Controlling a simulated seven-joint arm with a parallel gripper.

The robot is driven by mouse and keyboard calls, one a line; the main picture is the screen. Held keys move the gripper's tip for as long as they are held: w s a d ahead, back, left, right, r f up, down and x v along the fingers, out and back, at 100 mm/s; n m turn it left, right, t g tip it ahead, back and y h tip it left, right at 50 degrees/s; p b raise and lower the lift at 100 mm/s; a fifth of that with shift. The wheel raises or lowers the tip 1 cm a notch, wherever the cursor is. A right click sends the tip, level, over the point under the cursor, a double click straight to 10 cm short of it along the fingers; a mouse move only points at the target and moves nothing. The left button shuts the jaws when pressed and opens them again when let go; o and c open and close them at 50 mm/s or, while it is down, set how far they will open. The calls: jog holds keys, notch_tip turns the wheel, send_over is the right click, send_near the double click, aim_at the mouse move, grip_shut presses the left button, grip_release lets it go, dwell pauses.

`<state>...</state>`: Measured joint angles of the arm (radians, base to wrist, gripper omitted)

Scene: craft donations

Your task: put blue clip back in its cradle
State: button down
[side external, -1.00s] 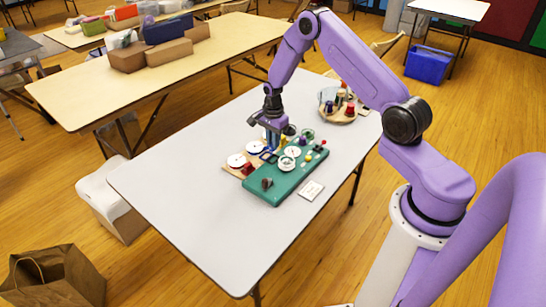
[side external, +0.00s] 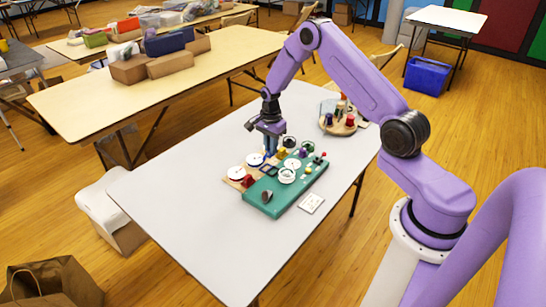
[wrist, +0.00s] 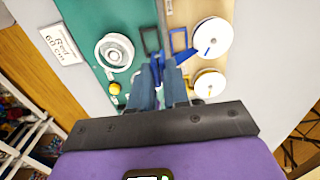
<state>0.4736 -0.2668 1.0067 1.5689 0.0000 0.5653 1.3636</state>
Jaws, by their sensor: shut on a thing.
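My gripper (wrist: 158,84) is shut on the blue clip (wrist: 184,56), which shows at the fingertips in the wrist view. The fingers hide part of the clip. In the side view my gripper (side external: 270,150) is above the back edge of the green board (side external: 262,200), where the wooden board (wrist: 210,65) adjoins it. A blue frame (wrist: 178,38) and a dark frame (wrist: 150,40) lie side by side just beyond the fingertips. I cannot tell which of them is the cradle, or whether the clip touches either.
Two white spools (wrist: 212,37) (wrist: 210,83) stand on the wooden board. A white ring-shaped roll (wrist: 115,50) and yellow knob (wrist: 115,89) are on the green board. A card (side external: 311,203) lies in front. A round wooden tray (side external: 340,127) is behind. The table's left part is clear.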

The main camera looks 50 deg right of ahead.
jog(key=shift+w+d+f, duration=0.2)
jog(key=shift+w+f, duration=0.35)
jog(key=shift+f, duration=0.55)
jog(key=shift+w+d+f, duration=0.15)
jog(key=shift+w+f, duration=0.4)
jog(key=shift+f, duration=0.55)
jog(key=shift+w+d+f, duration=0.2)
jog(key=shift+w+f, duration=0.35)
jog(key=shift+f, duration=0.55)
jog(key=shift+f, duration=1)
jog(key=c, duration=1)
grip_release()
jog(key=shift+w, duration=0.1)
jog(key=shift+r, duration=3.75)
